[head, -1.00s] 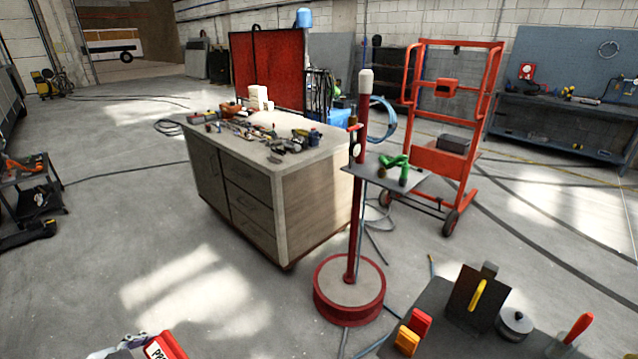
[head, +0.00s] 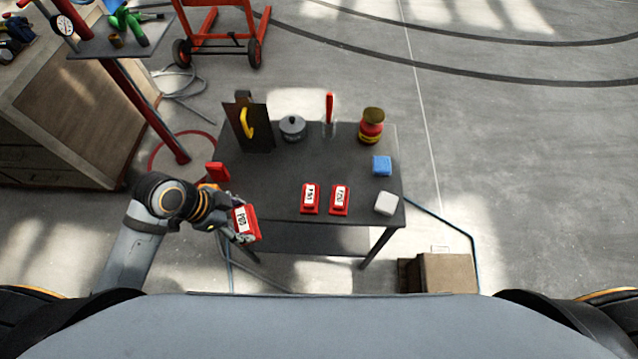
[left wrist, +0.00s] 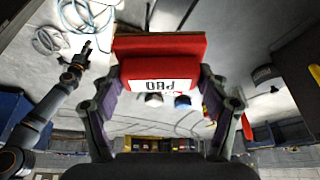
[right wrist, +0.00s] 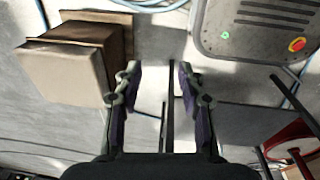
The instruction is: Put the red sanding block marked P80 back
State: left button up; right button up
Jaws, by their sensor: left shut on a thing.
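The red sanding block marked P80 (head: 244,222) is in my left gripper (head: 232,226), at the near left corner of the dark table (head: 270,190) in the head view. In the left wrist view the block (left wrist: 160,58) sits between both fingers, its white P80 label upside down. Two similar red blocks with white labels, a left one (head: 310,198) and a right one (head: 340,199), stand side by side on the table; their labels are hard to read. My right gripper (right wrist: 158,75) is open and empty in the right wrist view, and is not in the head view.
The table also bears a blue block (head: 382,166), a pale block (head: 386,203), a red tin (head: 371,128), a grey lidded pot (head: 292,128) and an upright plate with yellow handle (head: 247,123). A box (head: 446,273) stands on the floor at right. The table's front middle is bare.

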pick_arm(q)
jog(key=shift+d, duration=0.3)
jog(key=shift+w+a+f, duration=0.15)
jog(key=shift+w, duration=0.05)
jog(key=w+d+f, duration=0.1)
jog(key=w+f, duration=0.2)
jog(key=w, duration=0.1)
jog(key=w+d+f+p, duration=0.1)
jog(key=w+d+f, duration=0.1)
jog(key=w, duration=0.2)
jog(key=w+d+f+p, duration=0.1)
jog(key=w+f, duration=0.2)
jog(key=w, duration=0.1)
jog(key=shift+d+f, duration=0.3)
jog(key=shift+d, duration=0.1)
jog(key=shift+w+d+f, duration=0.15)
jog(key=shift+w+f, duration=0.15)
jog(key=shift+f, duration=0.25)
notch_tip(320, 180, down, 3)
jog(key=shift+f, duration=0.1)
jog(key=o, duration=1)
